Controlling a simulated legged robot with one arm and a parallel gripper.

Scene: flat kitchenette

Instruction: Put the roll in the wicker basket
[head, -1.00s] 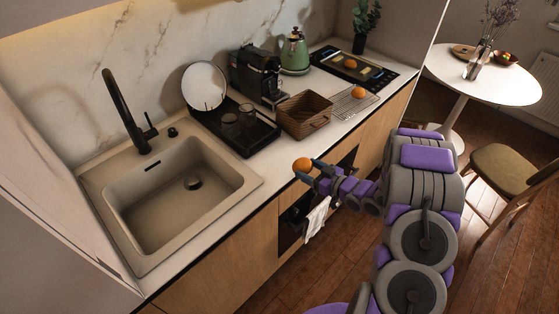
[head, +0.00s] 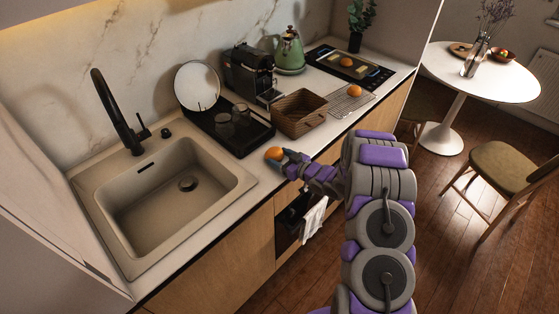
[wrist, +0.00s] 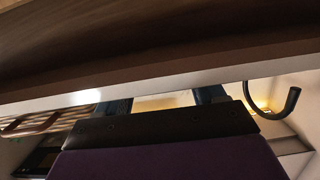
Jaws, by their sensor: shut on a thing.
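My gripper (head: 281,157) is shut on an orange-brown roll (head: 273,153) at the counter's front edge, left of and nearer than the basket. The wicker basket (head: 287,123) is brown and open-topped and stands on the counter. No roll can be made out inside it. In the wrist view the two dark fingers of my gripper (wrist: 163,100) show, but I cannot make out the roll between them. Similar orange-brown round things lie on the wire rack (head: 354,90) and on the hob area (head: 346,62).
A black tray with glasses (head: 257,137) lies left of the basket, with a coffee machine (head: 248,72) behind. The sink (head: 225,187) and black tap (head: 115,115) are at the left. The wire rack (head: 338,103) is right of the basket. A towel (head: 313,220) hangs below.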

